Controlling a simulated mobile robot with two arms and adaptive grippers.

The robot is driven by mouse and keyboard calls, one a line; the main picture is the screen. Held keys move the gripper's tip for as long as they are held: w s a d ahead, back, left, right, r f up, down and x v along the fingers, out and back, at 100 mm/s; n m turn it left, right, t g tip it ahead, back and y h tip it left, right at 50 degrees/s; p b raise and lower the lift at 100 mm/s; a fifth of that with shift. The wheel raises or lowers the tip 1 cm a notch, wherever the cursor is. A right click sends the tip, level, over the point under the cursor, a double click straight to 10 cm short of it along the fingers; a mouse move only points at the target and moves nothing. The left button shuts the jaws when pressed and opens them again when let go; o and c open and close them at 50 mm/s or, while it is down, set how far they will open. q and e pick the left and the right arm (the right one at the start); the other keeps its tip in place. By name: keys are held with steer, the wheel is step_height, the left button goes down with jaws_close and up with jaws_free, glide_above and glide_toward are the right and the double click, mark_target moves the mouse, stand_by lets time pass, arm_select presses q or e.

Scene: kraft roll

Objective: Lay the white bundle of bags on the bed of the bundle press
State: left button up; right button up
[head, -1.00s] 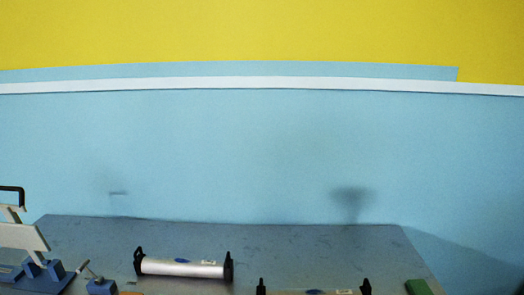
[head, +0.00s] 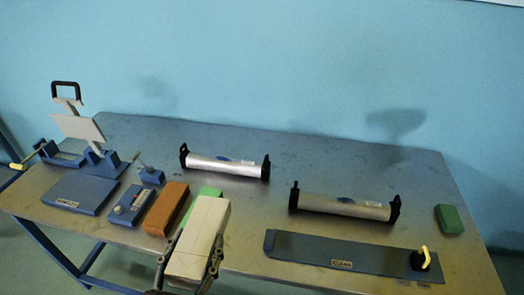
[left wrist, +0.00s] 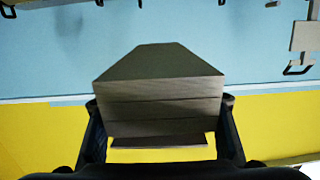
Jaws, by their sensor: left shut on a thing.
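The white bundle of bags (head: 203,228) is a pale block low in the middle of the head view. My left gripper (head: 190,267) is shut on it, one dark finger on each side. In the left wrist view the bundle (left wrist: 158,88) is a shaded layered stack between the fingers (left wrist: 162,128). The bundle press (head: 80,127) seems to be the blue-based device at the table's far left, with a raised pale plate and black handle. It also shows at the top right of the left wrist view (left wrist: 305,36). Its bed is hard to make out. My right gripper is not in view.
Brown (head: 166,208) and green (head: 209,191) bundles lie beside and behind the held one. A blue flat plate (head: 80,192) and small blue box (head: 131,203) stand left. Two silver rollers (head: 225,167) (head: 340,206), a long blue board (head: 330,250) and a green block (head: 449,219) lie right.

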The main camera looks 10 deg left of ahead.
mark_target(218, 215)
arm_select(q)
steer(key=shift+h, duration=0.3)
steer(key=w+p, duration=0.2)
steer(key=w, duration=0.1)
steer(key=w+d+p, duration=0.1)
steer(key=w+p, duration=0.2)
steer(key=w+f+p, duration=0.1)
steer(key=w+p, duration=0.2)
steer(key=shift+d+f, duration=0.1)
steer(key=shift+d, duration=0.3)
steer(key=w+p, duration=0.6)
steer(key=w, duration=0.5)
steer(key=shift+w, duration=0.3)
step_height(218, 215, down, 15)
steer(key=b, duration=1.2)
step_height(218, 215, down, 5)
steer(key=b, duration=0.4)
steer(key=shift+b, duration=0.35)
